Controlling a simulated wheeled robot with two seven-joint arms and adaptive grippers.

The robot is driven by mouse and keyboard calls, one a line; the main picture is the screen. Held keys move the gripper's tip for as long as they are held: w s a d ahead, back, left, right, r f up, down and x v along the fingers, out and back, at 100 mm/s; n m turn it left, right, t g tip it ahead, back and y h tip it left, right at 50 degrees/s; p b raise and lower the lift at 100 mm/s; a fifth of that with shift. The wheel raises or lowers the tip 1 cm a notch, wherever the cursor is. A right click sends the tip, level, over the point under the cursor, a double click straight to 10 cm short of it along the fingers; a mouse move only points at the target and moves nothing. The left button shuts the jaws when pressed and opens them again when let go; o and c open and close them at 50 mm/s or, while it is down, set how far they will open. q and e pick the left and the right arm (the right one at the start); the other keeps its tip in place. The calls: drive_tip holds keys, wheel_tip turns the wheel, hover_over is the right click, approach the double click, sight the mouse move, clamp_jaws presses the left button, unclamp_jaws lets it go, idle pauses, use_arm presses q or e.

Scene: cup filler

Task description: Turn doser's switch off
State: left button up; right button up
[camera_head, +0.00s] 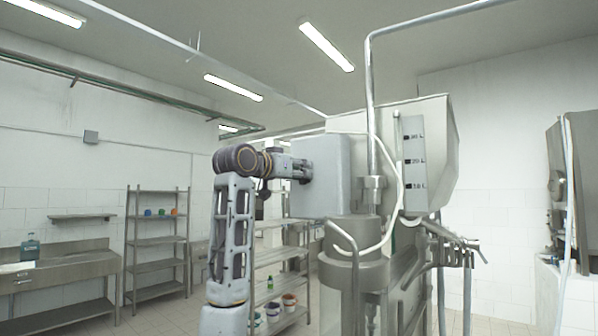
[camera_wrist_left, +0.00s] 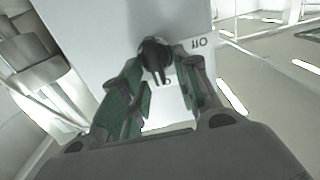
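The doser (camera_head: 425,150) is a large metal machine with a hopper and a grey box (camera_head: 328,178) on its left side. My left gripper (camera_head: 300,169) reaches from the left up to that box. In the left wrist view, the black rotary switch (camera_wrist_left: 155,54) sits on the box face, its handle pointing down in the picture. A white label with dark characters is beside it, partly covered. The fingers of my left gripper (camera_wrist_left: 162,80) are spread on either side of the switch, with gaps visible; contact cannot be told. My right gripper is out of view.
A vertical pipe (camera_head: 370,110) and a white hose stand just right of the box. Shelving (camera_head: 155,240) and a steel sink bench (camera_head: 60,265) are at the left. Another shelf with small containers (camera_head: 289,301) stands behind my left arm.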

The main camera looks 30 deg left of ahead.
use_arm(q)
clamp_jaws()
drive_tip(key=shift+n, duration=0.3)
drive_tip(key=n, duration=0.5)
drive_tip(key=a+f+n+b, duration=0.1)
drive_tip(key=n, duration=0.5)
drive_tip(key=n+b, duration=0.1)
drive_tip(key=n, duration=0.5)
drive_tip(key=shift+a+f, duration=0.4)
drive_tip(key=shift+w+n, duration=0.1)
drive_tip(key=shift+n, duration=0.2)
drive_tip(key=shift+o, duration=0.6)
unclamp_jaws()
